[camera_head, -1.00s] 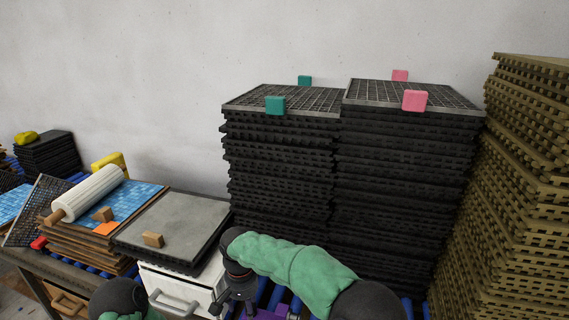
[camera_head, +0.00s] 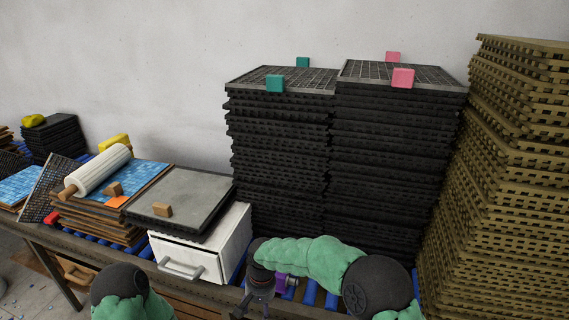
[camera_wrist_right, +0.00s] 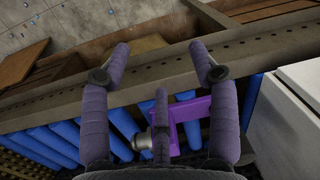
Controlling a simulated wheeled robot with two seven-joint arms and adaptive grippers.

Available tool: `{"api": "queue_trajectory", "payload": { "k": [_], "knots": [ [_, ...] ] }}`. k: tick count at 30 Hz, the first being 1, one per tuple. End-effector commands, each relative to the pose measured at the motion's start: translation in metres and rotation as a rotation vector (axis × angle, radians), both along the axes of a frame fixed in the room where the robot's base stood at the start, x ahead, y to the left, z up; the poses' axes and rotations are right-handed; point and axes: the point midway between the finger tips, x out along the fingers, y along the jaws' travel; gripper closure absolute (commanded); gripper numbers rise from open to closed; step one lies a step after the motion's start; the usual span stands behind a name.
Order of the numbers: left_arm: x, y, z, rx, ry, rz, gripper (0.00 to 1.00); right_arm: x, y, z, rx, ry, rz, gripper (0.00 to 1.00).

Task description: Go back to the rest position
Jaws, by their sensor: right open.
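My right arm, in a green sleeve, crosses the lower middle of the head view. Its dark gripper (camera_head: 256,302) hangs in front of the right side of the white drawer box, and its tips are near the lower picture edge. In the right wrist view the gripper (camera_wrist_right: 161,53) has its padded fingers wide apart with nothing between the tips, above the bench's front rail. A purple bracket (camera_wrist_right: 192,112) with a metal cylinder shows below the fingers, over the blue rollers; it also shows beside the gripper in the head view (camera_head: 288,282). My left gripper is out of view.
Blue rollers (camera_head: 310,293) run along the bench. The white drawer box (camera_head: 198,252) bears a grey sheet (camera_head: 190,190). Tall black sheet stacks (camera_head: 280,150) (camera_head: 385,160) stand behind, a tan stack (camera_head: 500,200) at right. A rolling pin (camera_head: 97,170) lies on blue mosaic.

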Motion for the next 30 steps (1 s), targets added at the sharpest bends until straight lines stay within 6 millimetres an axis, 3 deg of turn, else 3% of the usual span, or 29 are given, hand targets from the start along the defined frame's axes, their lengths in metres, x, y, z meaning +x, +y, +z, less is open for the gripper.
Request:
{"api": "queue_trajectory", "payload": {
  "k": [8,15,19,24,30],
  "knots": [
    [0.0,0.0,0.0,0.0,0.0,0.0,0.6,-0.033,-0.049,-0.092,0.107,0.044,-0.017,0.39],
    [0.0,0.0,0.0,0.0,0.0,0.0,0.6,-0.1,-0.105,-0.173,0.216,0.038,-0.084,0.39],
    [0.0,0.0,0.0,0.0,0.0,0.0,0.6,-0.145,-0.132,-0.199,0.247,0.019,-0.137,0.39],
    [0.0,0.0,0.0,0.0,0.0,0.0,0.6,-0.196,-0.159,-0.214,0.253,-0.012,-0.191,0.39],
    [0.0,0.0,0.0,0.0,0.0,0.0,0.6,-0.225,-0.173,-0.216,0.244,-0.034,-0.22,0.39]
  ]
}}
